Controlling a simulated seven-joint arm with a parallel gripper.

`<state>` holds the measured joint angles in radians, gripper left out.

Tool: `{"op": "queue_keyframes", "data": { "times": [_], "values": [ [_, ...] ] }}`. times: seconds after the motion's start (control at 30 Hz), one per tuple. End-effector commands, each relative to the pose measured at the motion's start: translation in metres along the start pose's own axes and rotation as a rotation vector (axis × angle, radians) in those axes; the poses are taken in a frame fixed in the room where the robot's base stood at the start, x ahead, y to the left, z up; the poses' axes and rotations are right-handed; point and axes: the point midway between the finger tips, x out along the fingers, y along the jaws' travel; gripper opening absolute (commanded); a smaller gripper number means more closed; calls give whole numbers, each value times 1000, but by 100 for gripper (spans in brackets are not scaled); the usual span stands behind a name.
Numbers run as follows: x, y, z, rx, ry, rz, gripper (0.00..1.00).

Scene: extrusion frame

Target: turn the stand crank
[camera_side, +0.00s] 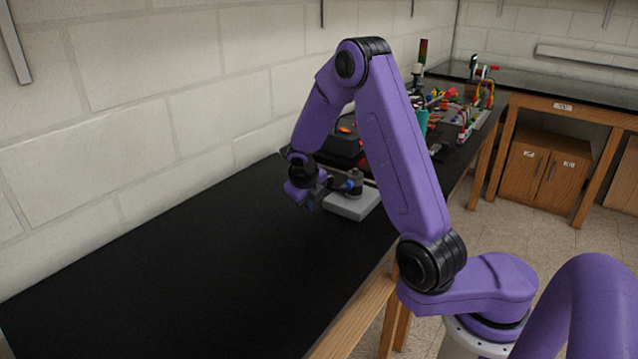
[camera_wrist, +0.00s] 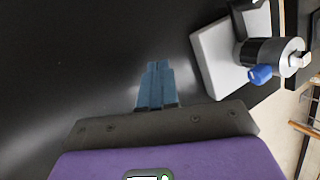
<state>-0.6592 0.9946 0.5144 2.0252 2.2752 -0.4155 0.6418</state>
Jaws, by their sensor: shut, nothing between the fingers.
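The stand is a light grey block (camera_side: 352,204) on the black bench in the side view, with a dark upright post (camera_side: 355,182) on it. In the wrist view the grey block (camera_wrist: 215,58) is at the upper right, with a grey and black cylinder (camera_wrist: 270,55) over it. A blue knob (camera_wrist: 260,74), seemingly part of the crank, sticks out at the cylinder's near side. My gripper (camera_wrist: 157,68) is shut and empty, its blue fingers together, left of the block and apart from the knob. In the side view my gripper (camera_side: 310,203) is just left of the stand, low over the bench.
The black bench top (camera_side: 180,270) is clear to the left and in front. A dark box-like object (camera_side: 340,148) stands behind the stand. Coloured items (camera_side: 465,115) crowd the far end. A block wall (camera_side: 140,100) runs along the bench's left side.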

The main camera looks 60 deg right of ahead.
Motion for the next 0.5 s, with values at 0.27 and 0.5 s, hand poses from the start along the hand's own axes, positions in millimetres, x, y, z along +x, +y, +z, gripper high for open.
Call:
{"op": "queue_keyframes", "data": {
  "times": [0.27, 0.5],
  "values": [
    [10, 12, 20, -169, 181, -392, 0],
    [-10, 28, 45, -219, 189, -744, 0]
  ]
}}
